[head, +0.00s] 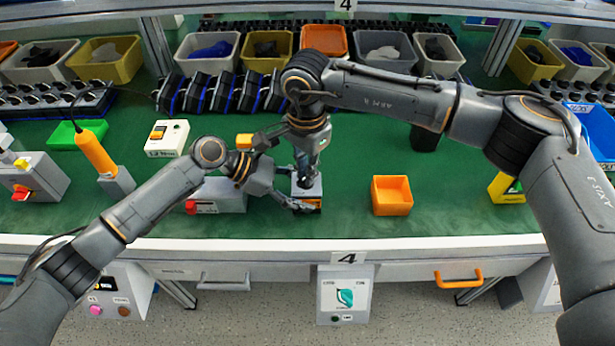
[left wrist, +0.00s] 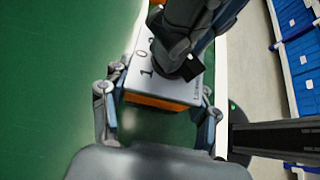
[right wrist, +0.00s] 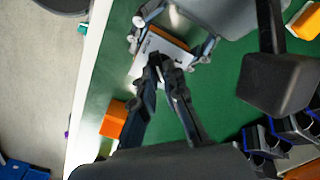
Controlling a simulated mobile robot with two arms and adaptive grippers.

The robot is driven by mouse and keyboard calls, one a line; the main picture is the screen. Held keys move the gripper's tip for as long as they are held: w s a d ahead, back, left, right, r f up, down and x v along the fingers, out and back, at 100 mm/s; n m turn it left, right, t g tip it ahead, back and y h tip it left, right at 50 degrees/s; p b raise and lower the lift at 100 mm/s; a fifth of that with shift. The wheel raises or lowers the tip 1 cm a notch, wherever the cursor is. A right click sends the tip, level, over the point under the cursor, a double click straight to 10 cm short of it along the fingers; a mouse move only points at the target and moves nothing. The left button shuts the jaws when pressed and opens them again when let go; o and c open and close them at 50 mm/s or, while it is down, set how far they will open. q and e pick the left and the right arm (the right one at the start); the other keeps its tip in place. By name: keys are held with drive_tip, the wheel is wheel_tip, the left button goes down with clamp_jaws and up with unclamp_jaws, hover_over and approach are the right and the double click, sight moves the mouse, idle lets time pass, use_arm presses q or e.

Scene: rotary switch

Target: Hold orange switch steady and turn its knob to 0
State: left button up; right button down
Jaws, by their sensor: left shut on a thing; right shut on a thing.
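The orange switch (head: 307,192) stands on the green table near its front edge, a box with a light grey top and an orange lower part. In the left wrist view the switch (left wrist: 165,88) shows the marks 1 and 0 on its top. My left gripper (head: 296,203) is shut on the switch body, with a finger on either side of it (left wrist: 158,115). My right gripper (head: 307,180) comes down from above and is shut on the knob at the top of the switch (right wrist: 160,62). The knob is hidden by the fingers, so its setting cannot be told.
An open orange bin (head: 392,196) stands to the right of the switch. A grey box with a red knob (head: 200,207) is close on the left. A row of black and blue devices (head: 220,92) stands behind. The table between the orange bin and the yellow box (head: 505,188) is clear.

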drive_tip(key=n, duration=0.3)
drive_tip(key=shift+n, duration=0.4)
drive_tip(key=n, duration=0.4)
drive_tip(key=c, duration=1.8)
unclamp_jaws()
drive_tip(key=shift+n, duration=0.5)
drive_tip(key=o, duration=0.4)
drive_tip(key=shift+r, duration=0.15)
drive_tip(key=shift+r, duration=2.4)
use_arm(q)
drive_tip(key=o, duration=1.2)
drive_tip(key=shift+o, duration=0.2)
